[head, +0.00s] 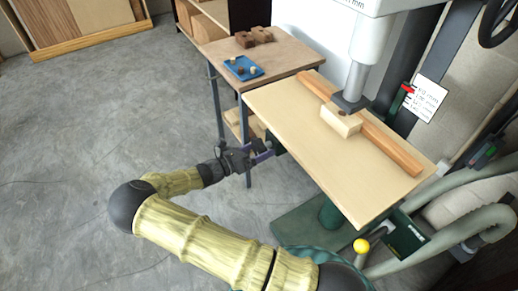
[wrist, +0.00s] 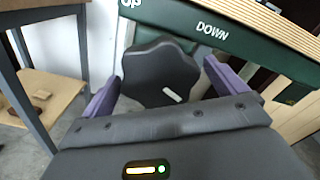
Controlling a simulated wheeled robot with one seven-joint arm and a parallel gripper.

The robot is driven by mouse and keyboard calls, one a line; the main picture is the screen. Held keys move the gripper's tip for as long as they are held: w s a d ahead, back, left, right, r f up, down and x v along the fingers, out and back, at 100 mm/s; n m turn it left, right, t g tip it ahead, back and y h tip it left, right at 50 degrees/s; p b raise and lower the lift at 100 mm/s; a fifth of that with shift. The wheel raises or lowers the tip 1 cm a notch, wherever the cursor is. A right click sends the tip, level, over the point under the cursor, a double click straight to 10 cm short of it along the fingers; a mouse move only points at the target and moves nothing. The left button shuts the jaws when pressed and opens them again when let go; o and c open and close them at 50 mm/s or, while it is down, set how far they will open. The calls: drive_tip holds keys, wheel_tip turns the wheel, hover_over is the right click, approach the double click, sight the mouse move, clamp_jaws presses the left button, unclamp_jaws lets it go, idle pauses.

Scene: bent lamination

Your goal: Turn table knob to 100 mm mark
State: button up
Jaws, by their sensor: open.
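The table knob (wrist: 165,68) is a dark grey lobed wheel with a short white mark, seen in the wrist view below the green edge that reads "UP" and "DOWN". My gripper (head: 266,153) is by the left side of the machine table (head: 290,108) in the head view. In the wrist view its purple fingers are open, one on each side of the knob; I cannot tell whether they touch it. The knob is hidden in the head view. A white millimetre scale (head: 428,97) with a red pointer (head: 404,92) is at the right; its reading is too small to tell.
A wooden fence (head: 385,145) and a pale block (head: 341,120) lie on the machine table under the spindle (head: 352,98). A side table (head: 285,58) with a blue tray (head: 238,75) stands behind. A yellow-ended lever (head: 361,245) is at the front. Floor at left is clear.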

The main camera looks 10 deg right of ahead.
drive_tip(key=shift+w+d, duration=0.1)
drive_tip(key=shift+d, duration=0.05)
drive_tip(key=c, duration=1)
drive_tip(key=shift+o, duration=0.2)
drive_tip(key=shift+m, duration=0.4)
